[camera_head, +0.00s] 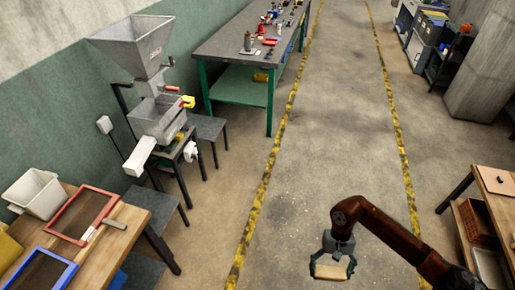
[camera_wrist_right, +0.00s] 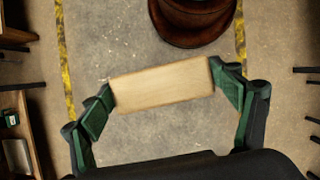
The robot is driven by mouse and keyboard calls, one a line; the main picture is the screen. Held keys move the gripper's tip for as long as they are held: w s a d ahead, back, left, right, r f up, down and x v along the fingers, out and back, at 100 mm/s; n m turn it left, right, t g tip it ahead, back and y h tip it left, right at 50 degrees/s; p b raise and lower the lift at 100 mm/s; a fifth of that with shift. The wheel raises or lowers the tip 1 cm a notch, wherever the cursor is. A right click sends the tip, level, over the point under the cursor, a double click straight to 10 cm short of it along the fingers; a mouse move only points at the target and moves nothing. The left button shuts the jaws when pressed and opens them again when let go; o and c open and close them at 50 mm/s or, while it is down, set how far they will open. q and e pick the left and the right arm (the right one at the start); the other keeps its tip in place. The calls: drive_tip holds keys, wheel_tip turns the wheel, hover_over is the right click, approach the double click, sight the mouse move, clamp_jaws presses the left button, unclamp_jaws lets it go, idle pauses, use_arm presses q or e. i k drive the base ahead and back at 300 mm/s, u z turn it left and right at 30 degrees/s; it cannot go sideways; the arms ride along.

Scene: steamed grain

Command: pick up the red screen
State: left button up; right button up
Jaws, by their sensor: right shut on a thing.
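The red screen (camera_head: 103,200) is a red-framed panel with a dark mesh. It lies on the wooden table at the lower left in the head view. My right gripper (camera_head: 331,270) is far to the right of it, over the floor. In the right wrist view the right gripper (camera_wrist_right: 162,90) is shut on a pale wooden block (camera_wrist_right: 162,83), with one finger at each end of it. The block is held in the air and does not touch the screen. My left gripper is not in view.
A blue-framed screen (camera_head: 41,272), a white bin (camera_head: 37,193) and a small grey object (camera_head: 115,224) share the wooden table (camera_head: 121,240). A hopper machine (camera_head: 155,115) stands behind it. The aisle floor (camera_head: 335,130) is clear.

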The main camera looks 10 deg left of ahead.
sight(82, 212)
drive_tip(key=u, duration=0.05)
drive_tip(key=i, duration=2.75)
drive_tip(key=u, duration=3.45)
